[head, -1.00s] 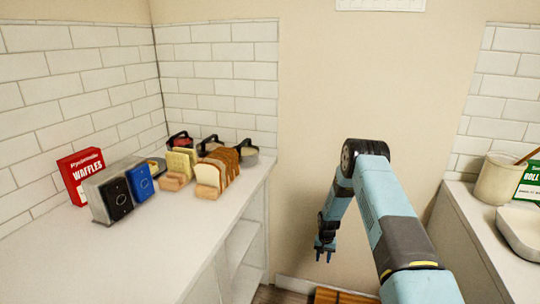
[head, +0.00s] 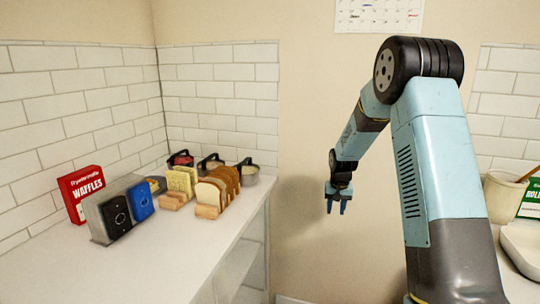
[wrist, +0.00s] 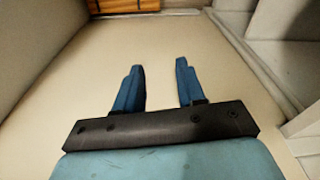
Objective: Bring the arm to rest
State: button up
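My gripper (head: 338,205) hangs pointing down at the end of my blue and black arm, in the gap between the two counters. In the wrist view my gripper (wrist: 161,85) shows two blue fingers spread apart with nothing between them. It is apart from the counters and all items. My arm is raised and bent, with its large black elbow joint high at the right of the head view.
The right counter has a beige crock (head: 503,197) and a white dish (head: 522,246). A calendar (head: 379,15) hangs above.

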jog(key=s+r+t, duration=0.2)
jog(key=s+r, duration=1.6)
jog(key=r, duration=0.4)
jog(key=s+r+n+t, duration=0.1)
jog(key=s+r, duration=0.1)
jog(key=s, duration=1)
jog(key=s+a+r, duration=0.1)
jog(key=s+r, duration=0.2)
jog(key=s, duration=1)
jog(key=shift+n+t, duration=0.4)
